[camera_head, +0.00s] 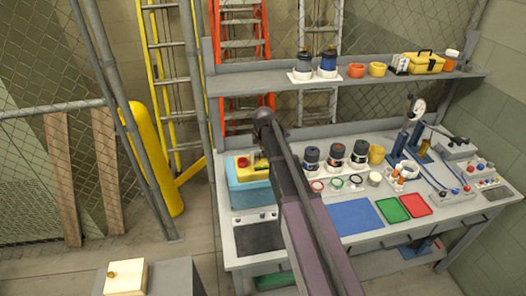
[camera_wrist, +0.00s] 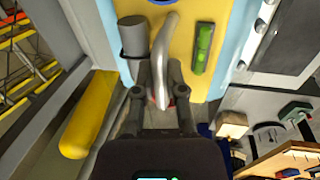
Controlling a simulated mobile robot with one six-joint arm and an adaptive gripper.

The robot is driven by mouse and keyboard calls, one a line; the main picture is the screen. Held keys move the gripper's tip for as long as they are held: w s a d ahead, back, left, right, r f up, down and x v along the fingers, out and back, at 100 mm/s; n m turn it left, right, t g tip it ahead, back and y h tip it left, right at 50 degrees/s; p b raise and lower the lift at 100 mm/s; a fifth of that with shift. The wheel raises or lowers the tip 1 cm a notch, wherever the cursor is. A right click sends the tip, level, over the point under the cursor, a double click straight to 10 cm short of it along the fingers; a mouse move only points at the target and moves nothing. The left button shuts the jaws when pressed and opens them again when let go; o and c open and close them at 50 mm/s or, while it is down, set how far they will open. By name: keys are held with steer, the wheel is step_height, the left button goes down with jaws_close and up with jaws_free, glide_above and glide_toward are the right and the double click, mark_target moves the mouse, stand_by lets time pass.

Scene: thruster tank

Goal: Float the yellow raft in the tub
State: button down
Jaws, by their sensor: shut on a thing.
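The yellow raft (camera_wrist: 186,45) fills the upper middle of the wrist view. It carries a grey cylinder (camera_wrist: 133,36), a green piece (camera_wrist: 203,48) and a curved pale grey handle (camera_wrist: 165,50). My gripper (camera_wrist: 160,88) is shut on this handle. The light blue tub (camera_wrist: 237,40) shows along both sides of the raft. In the head view the tub (camera_head: 250,195) stands at the bench's left end, with the raft (camera_head: 256,158) at its top, partly behind my arm. I cannot tell whether the raft touches water.
The bench (camera_head: 385,240) holds several jars, a blue mat (camera_head: 354,217), green and red trays, and gauges right of my arm. A shelf (camera_head: 300,82) runs above it. A yellow post (camera_head: 152,160) and mesh fence stand left. A pale box (camera_head: 127,277) is at the front left.

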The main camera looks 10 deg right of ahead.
steer(key=c, duration=0.6)
jaws_free()
steer(key=shift+c, duration=0.2)
